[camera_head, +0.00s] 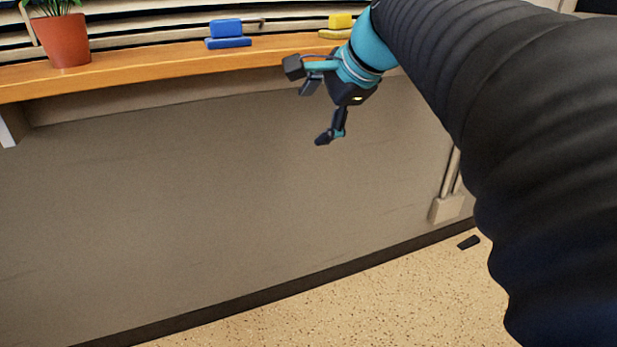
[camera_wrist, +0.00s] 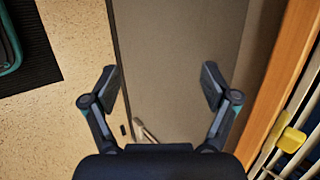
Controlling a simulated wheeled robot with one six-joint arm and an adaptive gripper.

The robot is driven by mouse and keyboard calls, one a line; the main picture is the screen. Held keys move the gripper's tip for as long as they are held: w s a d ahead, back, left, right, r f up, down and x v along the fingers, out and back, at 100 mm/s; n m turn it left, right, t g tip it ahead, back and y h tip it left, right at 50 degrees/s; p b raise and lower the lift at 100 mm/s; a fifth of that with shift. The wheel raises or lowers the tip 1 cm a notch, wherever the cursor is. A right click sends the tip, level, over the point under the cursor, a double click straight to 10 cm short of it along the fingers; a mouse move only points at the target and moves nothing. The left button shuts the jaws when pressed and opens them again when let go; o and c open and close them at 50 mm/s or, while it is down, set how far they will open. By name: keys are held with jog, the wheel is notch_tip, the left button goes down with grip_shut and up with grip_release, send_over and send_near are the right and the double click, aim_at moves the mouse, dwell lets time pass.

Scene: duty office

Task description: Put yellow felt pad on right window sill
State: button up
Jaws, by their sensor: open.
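A yellow block-like piece (camera_head: 340,21) stands at the back of the orange wooden window sill (camera_head: 150,69), with a paler yellow flat piece (camera_head: 333,34) just below it. I cannot tell which of these is the felt pad. Yellow also shows at the right edge of the wrist view (camera_wrist: 291,139), beside the sill (camera_wrist: 277,90). My gripper (camera_head: 310,102) is open and empty, in front of the sill's front edge, with its fingers spread. In the wrist view my gripper (camera_wrist: 160,79) has nothing between its fingertips but wall and floor behind. My arm hides the sill's right part.
A blue block (camera_head: 226,28) with a blue flat piece (camera_head: 228,43) is on the sill left of the yellow. A potted plant (camera_head: 63,42) stands further left. Blinds are behind the sill. A small dark object (camera_head: 468,242) lies on the floor. The wall below is clear.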

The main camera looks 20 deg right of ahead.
jog(key=s+a+f+n+g+h, duration=0.1)
jog(key=s+a+f+n, duration=0.1)
jog(key=s+f+n, duration=0.6)
jog(key=s+a+f+n+g+h, duration=0.1)
jog(key=s+a+f+n+h, duration=0.1)
jog(key=s+f+n, duration=0.6)
notch_tip(320, 180, down, 5)
jog(key=shift+s+a+r+n, duration=0.15)
jog(key=shift+s+a+n, duration=0.15)
jog(key=shift+s+a, duration=0.4)
